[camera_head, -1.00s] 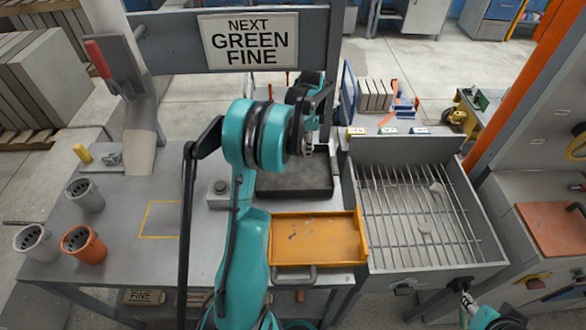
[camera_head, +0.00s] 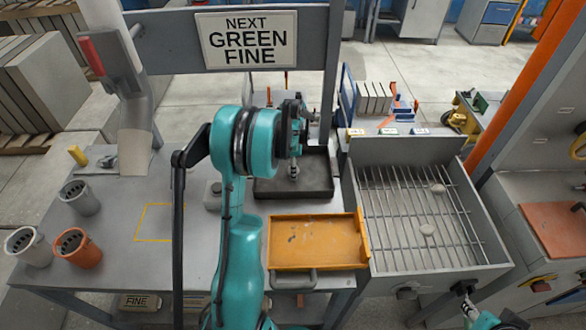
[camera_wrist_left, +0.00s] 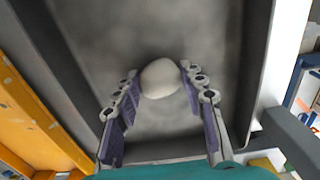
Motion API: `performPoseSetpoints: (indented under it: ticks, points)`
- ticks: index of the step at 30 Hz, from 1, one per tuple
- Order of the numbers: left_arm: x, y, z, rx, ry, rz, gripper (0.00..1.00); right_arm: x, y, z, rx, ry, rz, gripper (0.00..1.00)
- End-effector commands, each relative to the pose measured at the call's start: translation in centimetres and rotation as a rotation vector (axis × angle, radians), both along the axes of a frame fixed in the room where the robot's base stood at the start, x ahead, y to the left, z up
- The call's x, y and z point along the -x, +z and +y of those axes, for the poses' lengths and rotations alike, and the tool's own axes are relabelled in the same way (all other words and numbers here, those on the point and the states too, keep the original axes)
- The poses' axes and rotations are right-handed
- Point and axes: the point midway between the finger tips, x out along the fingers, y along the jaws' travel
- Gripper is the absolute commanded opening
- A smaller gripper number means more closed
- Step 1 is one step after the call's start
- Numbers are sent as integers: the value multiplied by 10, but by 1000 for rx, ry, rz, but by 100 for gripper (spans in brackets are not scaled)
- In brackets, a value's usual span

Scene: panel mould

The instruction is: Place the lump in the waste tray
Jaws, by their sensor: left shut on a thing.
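A pale rounded lump (camera_wrist_left: 160,78) sits between the two fingers of my left gripper (camera_wrist_left: 161,85) in the left wrist view, and the gripper is shut on it. In the head view my left gripper (camera_head: 293,173) points down over a dark shallow tray (camera_head: 315,188) behind the orange tray. The dark tray's grey floor (camera_wrist_left: 165,135) fills the middle of the wrist view. I cannot tell whether the lump touches this floor. The lump is too small to make out in the head view. My right gripper (camera_head: 466,298) is at the lower right by the grate box; its fingers are unclear.
An orange tray (camera_head: 345,240) stands in front of the dark tray. Several cups stand at the table's left. A sign post rises behind the dark tray.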

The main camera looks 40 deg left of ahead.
Motion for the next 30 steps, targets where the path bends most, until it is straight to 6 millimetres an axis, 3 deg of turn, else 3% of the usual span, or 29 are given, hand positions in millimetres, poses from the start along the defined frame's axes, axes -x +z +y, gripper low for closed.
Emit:
performPoseSetpoints:
  ticks: [2,3,5,17,30]
  points:
    - [0,-4,0,0,0,0,9,0,-3,0,0,0,0,40]
    - [0,-4,0,0,0,0,46,0,-3,0,0,0,0,40]
    - [0,-3,0,0,0,0,61,0,-2,0,0,0,0,40]
    - [0,4,0,0,0,0,61,0,2,0,0,0,0,40]
    - [0,93,0,0,0,0,61,0,24,0,0,0,0,40]
